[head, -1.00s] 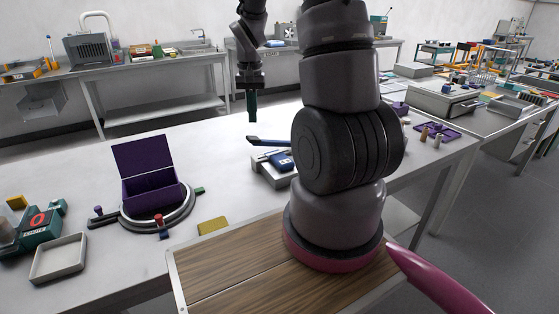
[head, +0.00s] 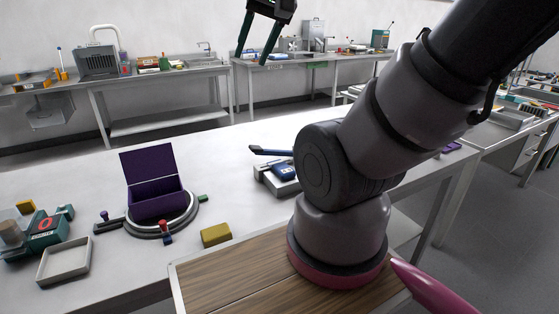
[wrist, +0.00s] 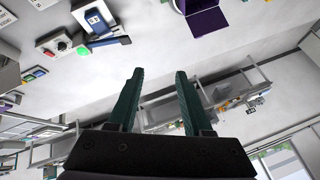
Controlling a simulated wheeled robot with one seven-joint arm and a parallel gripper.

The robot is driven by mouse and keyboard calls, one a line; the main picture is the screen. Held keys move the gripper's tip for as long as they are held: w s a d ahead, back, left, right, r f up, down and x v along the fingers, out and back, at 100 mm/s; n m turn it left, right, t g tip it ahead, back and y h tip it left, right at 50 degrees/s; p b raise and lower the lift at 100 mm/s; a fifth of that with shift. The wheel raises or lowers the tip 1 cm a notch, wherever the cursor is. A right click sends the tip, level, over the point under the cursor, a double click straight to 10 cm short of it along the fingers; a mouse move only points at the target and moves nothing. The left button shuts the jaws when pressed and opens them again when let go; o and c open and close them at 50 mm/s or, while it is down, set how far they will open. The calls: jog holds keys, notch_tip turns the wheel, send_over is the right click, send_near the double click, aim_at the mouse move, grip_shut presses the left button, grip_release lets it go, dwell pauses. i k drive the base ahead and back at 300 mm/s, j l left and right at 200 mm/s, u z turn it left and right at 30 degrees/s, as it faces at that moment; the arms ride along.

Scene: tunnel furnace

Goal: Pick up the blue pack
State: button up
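The blue pack (head: 284,171) is a small blue block with a white label, lying on a grey-white device with a raised blue lever (head: 270,151). My arm partly hides the device's right side in the head view. In the wrist view the pack (wrist: 95,19) shows at the upper left, on the white device with the blue lever beside it. My gripper (head: 251,60) is high above the far side of the table, well apart from the pack. Its two green fingers are spread with nothing between them, also in the wrist view (wrist: 160,73).
An open purple box (head: 156,205) stands on a round grey stand at the left. A yellow block (head: 216,235), a shallow tray (head: 64,260) and a green device (head: 42,232) lie near the front. The table's middle is clear.

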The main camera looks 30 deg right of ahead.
aim_at(282, 169)
jog(key=k+z, duration=0.2)
jog(key=z, duration=0.15)
jog(key=k+z, duration=0.35)
jog(key=i+z, duration=0.1)
jog(key=z, duration=0.85)
